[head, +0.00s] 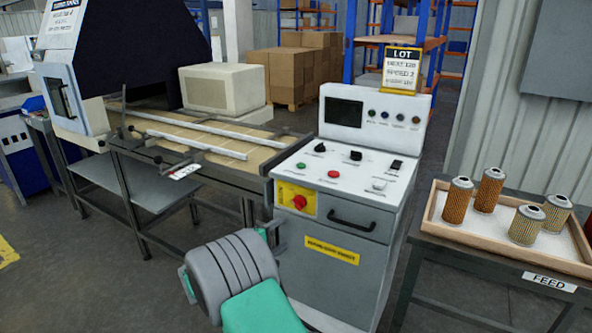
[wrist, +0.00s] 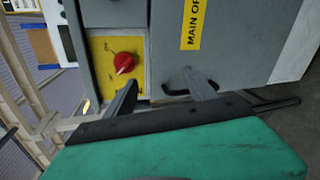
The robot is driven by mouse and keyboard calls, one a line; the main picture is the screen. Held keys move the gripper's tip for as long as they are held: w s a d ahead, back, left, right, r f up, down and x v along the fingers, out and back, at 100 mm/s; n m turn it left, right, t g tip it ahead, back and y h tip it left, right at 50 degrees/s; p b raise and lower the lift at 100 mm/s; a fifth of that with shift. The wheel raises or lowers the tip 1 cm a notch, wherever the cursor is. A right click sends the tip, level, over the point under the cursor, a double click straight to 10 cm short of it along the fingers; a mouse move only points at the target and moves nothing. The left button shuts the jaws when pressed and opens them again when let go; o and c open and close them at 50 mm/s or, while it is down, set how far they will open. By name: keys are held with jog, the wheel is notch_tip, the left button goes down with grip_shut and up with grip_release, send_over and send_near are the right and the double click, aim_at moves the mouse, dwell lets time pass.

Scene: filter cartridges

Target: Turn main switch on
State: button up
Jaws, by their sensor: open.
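The main switch is a red rotary knob (head: 299,202) on a yellow plate (head: 284,191), on the front of the grey control cabinet (head: 340,230). In the wrist view the red knob (wrist: 124,63) shows near its yellow plate's middle, with a pointed end toward the lower left. My gripper (wrist: 162,88) is open and empty, its two dark fingers pointing at the cabinet front. The knob lies beyond the left finger's tip, not between the fingers, and looks apart from it. In the head view my arm partly hides the gripper, low in front of the cabinet.
The cabinet has a black handle (head: 351,221), a yellow label (head: 332,250) and a sloped panel with several buttons. A conveyor table (head: 200,150) adjoins it on the left. On the right a tray (head: 505,238) of filter cartridges stands on the FEED table.

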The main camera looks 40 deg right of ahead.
aim_at(297, 206)
jog(key=w+d+r+n+h, duration=0.1)
jog(key=d, duration=0.2)
jog(key=w+d+r+n+h+p, duration=0.1)
jog(key=d+r, duration=0.1)
jog(key=d, duration=0.1)
jog(key=w+d+r+n+t+h, duration=0.1)
jog(key=d, duration=0.2)
jog(key=shift+w+d+r+n+p, duration=0.25)
jog(key=shift+r+n+p, duration=0.05)
jog(key=shift+n+p, duration=0.1)
jog(key=shift+c, duration=0.5)
jog(key=c, duration=1.3)
